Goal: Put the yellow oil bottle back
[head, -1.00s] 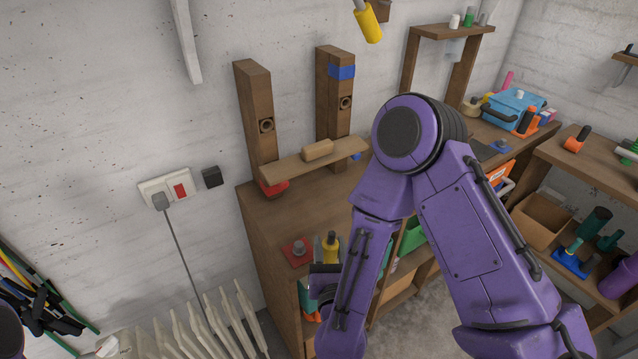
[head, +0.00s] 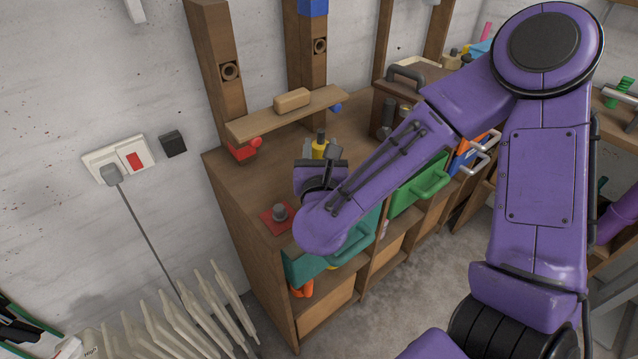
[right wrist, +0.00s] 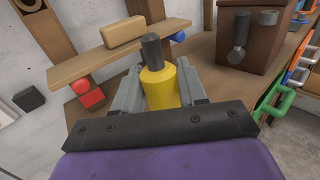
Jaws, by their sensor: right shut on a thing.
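The yellow oil bottle (head: 319,148) with its dark cap stands upright over the wooden workbench top, behind my right gripper in the head view. In the right wrist view the bottle (right wrist: 160,88) sits between the two grey fingers of my right gripper (right wrist: 158,92), which is shut on it. In the head view the right gripper (head: 320,158) is over the bench, in front of the small shelf. The bottle's lower part is hidden by the gripper. I cannot tell whether its base touches the bench. My left gripper is not in view.
A small wooden shelf (head: 260,121) with a wooden block (head: 292,100) on it is fixed to posts behind. A wooden toolbox (head: 384,98) stands to the right. A white radiator (head: 190,318) is at lower left.

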